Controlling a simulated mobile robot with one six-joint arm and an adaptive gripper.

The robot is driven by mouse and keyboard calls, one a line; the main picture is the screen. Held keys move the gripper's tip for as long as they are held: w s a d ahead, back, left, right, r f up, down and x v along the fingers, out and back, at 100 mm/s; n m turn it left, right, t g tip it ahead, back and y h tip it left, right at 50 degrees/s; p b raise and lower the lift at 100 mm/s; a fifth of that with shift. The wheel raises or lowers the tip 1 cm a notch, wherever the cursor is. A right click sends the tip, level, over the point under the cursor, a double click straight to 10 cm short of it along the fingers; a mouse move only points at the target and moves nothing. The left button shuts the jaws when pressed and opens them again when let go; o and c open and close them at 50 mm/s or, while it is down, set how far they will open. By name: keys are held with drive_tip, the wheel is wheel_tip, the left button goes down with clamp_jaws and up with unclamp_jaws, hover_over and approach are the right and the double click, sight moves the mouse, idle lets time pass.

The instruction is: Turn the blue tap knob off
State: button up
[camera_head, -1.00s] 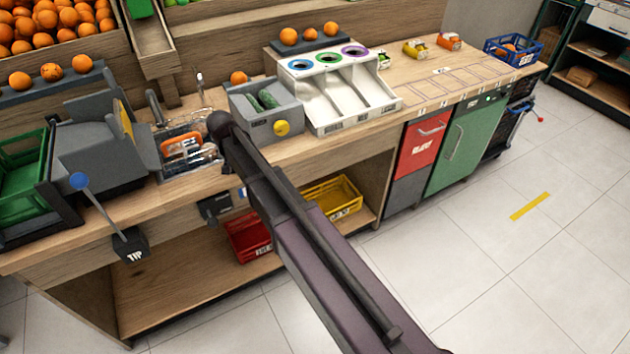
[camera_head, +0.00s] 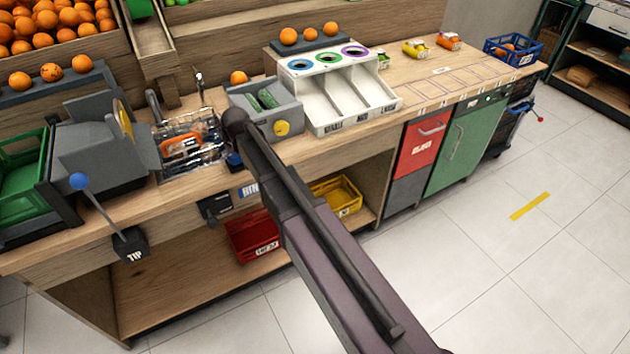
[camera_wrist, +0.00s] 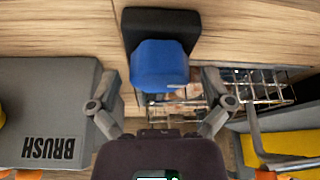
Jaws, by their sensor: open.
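The blue tap knob (camera_wrist: 160,66) shows in the upper middle of the wrist view, in front of a black mount (camera_wrist: 160,22). A small part of the blue knob (camera_head: 233,160) also shows in the head view, beside my arm's end at the counter's front edge. My gripper (camera_wrist: 158,98) is open and empty. In the wrist view its fingers are spread, one to each side of the knob's lower part. I cannot tell whether either finger touches it. In the head view the gripper is mostly hidden by my arm.
A wire basket sink area (camera_head: 190,140) lies behind the knob. The grey brush box (camera_head: 265,110) stands to its right. A blue-ball lever (camera_head: 79,181) on a box marked TIP is at left. Red (camera_head: 253,235) and yellow (camera_head: 337,196) crates sit on the lower shelf.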

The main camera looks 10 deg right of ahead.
drive_tip(key=shift+n+g+y, duration=0.5)
drive_tip(key=shift+n+y, duration=0.1)
drive_tip(key=shift+n, duration=1.3)
drive_tip(key=n+g+y, duration=0.1)
drive_tip(key=n, duration=0.2)
drive_tip(key=shift+n, duration=0.3)
drive_tip(key=p+v, duration=1.3)
drive_tip(key=v, duration=0.1)
drive_tip(key=s+d+f+m+g+h+b, duration=0.1)
drive_tip(key=s+d+f+m+b, duration=0.2)
drive_tip(key=s+d+m, duration=0.2)
drive_tip(key=s+d+f+m+h+b, duration=0.2)
drive_tip(key=s+d+f+m+b, duration=0.1)
drive_tip(key=s+d, duration=0.8)
drive_tip(key=shift+s+f+m+g+h, duration=0.35)
drive_tip(key=shift+s+f+m, duration=0.3)
drive_tip(key=shift+s+m, duration=0.85)
drive_tip(key=shift+s+n, duration=0.3)
drive_tip(key=shift+s, duration=0.05)
drive_tip(key=shift+m+g, duration=0.25)
drive_tip(key=shift+m, duration=0.65)
drive_tip(key=s+d, duration=0.2)
drive_tip(key=s, duration=0.1)
drive_tip(key=shift+s+d, duration=0.15)
drive_tip(key=shift+s, duration=0.15)
